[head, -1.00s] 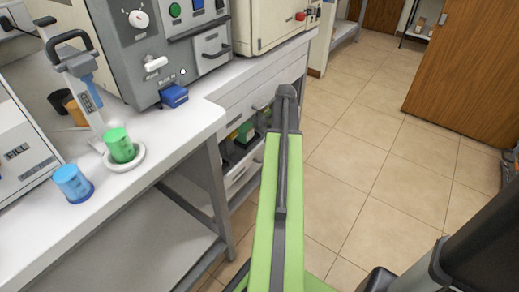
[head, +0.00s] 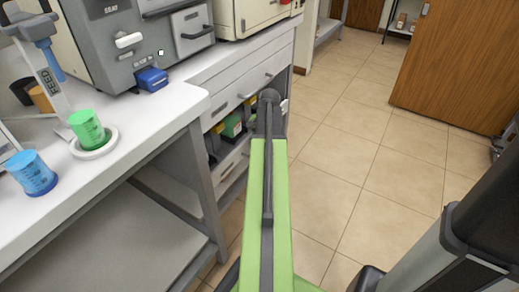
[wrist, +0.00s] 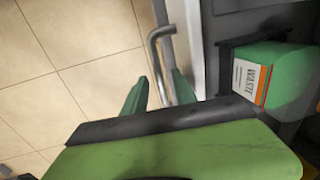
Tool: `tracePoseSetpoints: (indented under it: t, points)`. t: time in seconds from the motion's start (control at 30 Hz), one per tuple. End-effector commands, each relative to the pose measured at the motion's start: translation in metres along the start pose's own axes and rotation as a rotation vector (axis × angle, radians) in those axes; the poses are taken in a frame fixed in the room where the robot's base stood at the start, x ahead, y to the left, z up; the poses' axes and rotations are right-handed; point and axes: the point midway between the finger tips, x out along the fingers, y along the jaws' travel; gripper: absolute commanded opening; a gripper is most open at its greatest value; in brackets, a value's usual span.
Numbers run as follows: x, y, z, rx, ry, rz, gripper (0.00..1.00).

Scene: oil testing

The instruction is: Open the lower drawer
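The lower drawer (head: 232,168) has a pale front near the floor, below the open shelf of the bench cabinet; it looks closed and is partly hidden by my arm. In the wrist view a bent metal handle (wrist: 157,62) stands out from a pale front. I cannot tell for sure which drawer it belongs to. My gripper (wrist: 162,88) has its two green fingers apart, with the handle appearing to run between them. Whether they touch it is unclear. In the head view the fingers are hidden behind my arm.
An upper drawer (head: 245,88) sits above the shelf. A green container (wrist: 285,82) labelled WASTE stands beside the handle. The bench (head: 150,128) carries a green cup (head: 87,128) and a blue cup (head: 32,173).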

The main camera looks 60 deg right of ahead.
Motion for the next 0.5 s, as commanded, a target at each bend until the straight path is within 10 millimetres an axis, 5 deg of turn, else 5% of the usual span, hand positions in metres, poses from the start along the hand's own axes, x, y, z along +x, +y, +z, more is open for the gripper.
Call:
tracePoseSetpoints:
  t: [0.13,0.4,0.5]
  points:
    - [-0.0017,-0.0002,0.0,0.0,0.0,0.0,0.33]
    - [-0.0018,0.0001,-0.0002,0.0,0.0,0.0,0.0]
    - [-0.0018,0.0002,-0.0003,0.001,0.0,0.0,0.0]
